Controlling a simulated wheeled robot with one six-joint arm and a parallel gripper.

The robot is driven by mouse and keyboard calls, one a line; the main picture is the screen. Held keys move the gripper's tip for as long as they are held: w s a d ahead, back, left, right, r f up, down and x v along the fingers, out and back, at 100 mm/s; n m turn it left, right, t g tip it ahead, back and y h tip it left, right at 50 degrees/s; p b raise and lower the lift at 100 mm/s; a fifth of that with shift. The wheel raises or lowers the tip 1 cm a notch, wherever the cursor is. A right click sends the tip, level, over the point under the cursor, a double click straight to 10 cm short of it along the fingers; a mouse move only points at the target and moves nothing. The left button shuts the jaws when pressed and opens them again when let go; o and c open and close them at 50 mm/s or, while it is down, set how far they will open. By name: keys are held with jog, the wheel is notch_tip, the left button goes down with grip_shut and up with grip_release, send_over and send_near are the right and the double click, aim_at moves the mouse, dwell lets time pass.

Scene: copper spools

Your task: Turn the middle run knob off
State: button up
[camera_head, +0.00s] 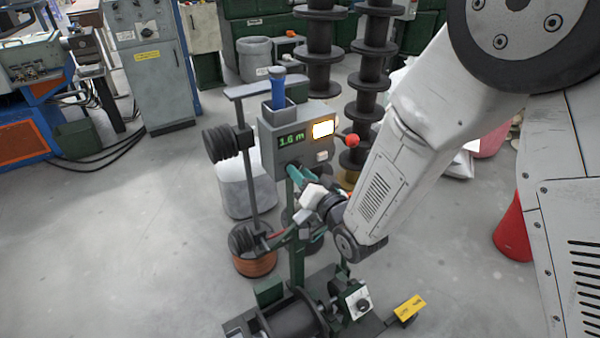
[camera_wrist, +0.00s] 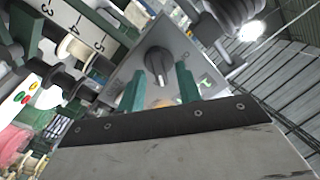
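A dark round knob (camera_wrist: 158,62) with a pale pointer line sits on a grey panel (camera_wrist: 172,38) in the wrist view. Its pointer faces mostly down in that picture; the small marks around it are too blurred to read. In the head view my gripper (camera_head: 301,178) is just under the lower front of the grey control box (camera_head: 283,155). My gripper and wrist partly hide that area, so contact with the knob cannot be told.
Another knob box (camera_head: 358,301) and a yellow block (camera_head: 409,308) are low in front. A copper spool (camera_head: 254,264) stands left; open floor lies further left.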

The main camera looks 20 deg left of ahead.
jog(key=shift+w+a, duration=0.4)
grip_shut()
jog(key=n, duration=1.3)
jog(key=shift+s+a+n, duration=0.15)
jog(key=shift+s+n, duration=0.05)
jog(key=shift+n, duration=0.2)
dwell(0.4)
